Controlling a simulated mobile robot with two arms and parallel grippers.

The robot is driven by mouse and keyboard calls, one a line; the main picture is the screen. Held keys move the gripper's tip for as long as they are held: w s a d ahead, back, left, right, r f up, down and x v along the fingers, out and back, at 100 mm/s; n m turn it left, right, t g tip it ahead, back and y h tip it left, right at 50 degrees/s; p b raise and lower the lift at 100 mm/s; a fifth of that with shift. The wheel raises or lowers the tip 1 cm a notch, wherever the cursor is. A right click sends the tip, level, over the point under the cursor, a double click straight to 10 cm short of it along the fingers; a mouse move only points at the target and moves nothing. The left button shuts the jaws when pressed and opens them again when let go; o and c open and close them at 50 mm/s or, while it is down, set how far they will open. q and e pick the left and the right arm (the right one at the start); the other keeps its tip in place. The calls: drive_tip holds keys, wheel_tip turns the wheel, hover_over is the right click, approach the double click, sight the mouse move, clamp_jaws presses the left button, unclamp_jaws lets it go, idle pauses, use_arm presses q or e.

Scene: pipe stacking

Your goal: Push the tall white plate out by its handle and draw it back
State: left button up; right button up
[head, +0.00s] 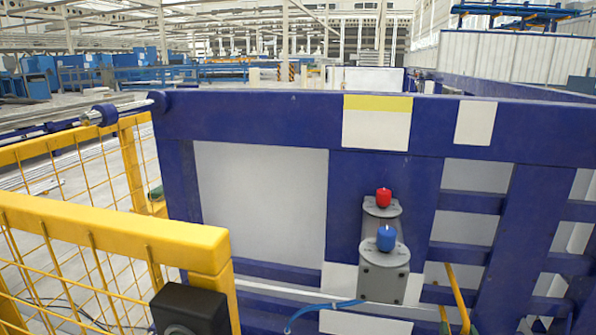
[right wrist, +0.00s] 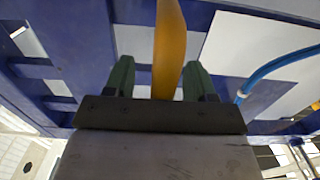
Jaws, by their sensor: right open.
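A yellow curved handle (head: 458,292) stands low at the right of the blue frame, in front of pale panel strips (head: 475,225) between blue uprights. I cannot tell which white surface it is fixed to. A large tall white plate (head: 262,200) fills the left opening of the frame. In the right wrist view the handle (right wrist: 168,45) passes between the two green fingers of my right gripper (right wrist: 158,70). The fingers are open, one on each side, with gaps to the handle. In the head view my right gripper is mostly below the picture edge. My left gripper is out of view.
Grey blocks with a red cap (head: 383,197) and a blue cap (head: 386,238) stand left of the handle. A blue hose (head: 325,308) runs near them and shows in the right wrist view (right wrist: 270,68). A yellow mesh fence (head: 110,235) stands at the left.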

drive_tip(key=shift+s+a+r+p, duration=0.1)
drive_tip(key=shift+s+r+p, duration=0.05)
drive_tip(key=shift+s+p, duration=0.25)
drive_tip(key=p+v, duration=0.4)
drive_tip(key=v, duration=0.3)
drive_tip(key=shift+p, duration=0.3)
drive_tip(key=shift+f, duration=0.2)
drive_tip(key=s+a+f+n+g+y, duration=0.1)
drive_tip(key=s+a+f+g, duration=0.2)
drive_tip(key=s+f, duration=0.45)
drive_tip(key=s+a+f+n+g+y, duration=0.1)
drive_tip(key=s+a+f+g+y, duration=0.2)
drive_tip(key=f, duration=0.8)
drive_tip(key=s+a+f+n+g, duration=0.1)
drive_tip(key=s+a+f+g, duration=0.2)
drive_tip(key=s+f, duration=0.55)
drive_tip(key=s+a+f+n+g, duration=0.1)
drive_tip(key=s+f+g, duration=0.2)
drive_tip(key=s, duration=1)
drive_tip(key=s+a+f+n+g, duration=0.1)
drive_tip(key=s+f+g, duration=0.3)
drive_tip(key=s+f, duration=0.5)
drive_tip(key=s+a, duration=0.1)
drive_tip(key=s, duration=0.3)
drive_tip(key=shift+s+f, duration=0.3)
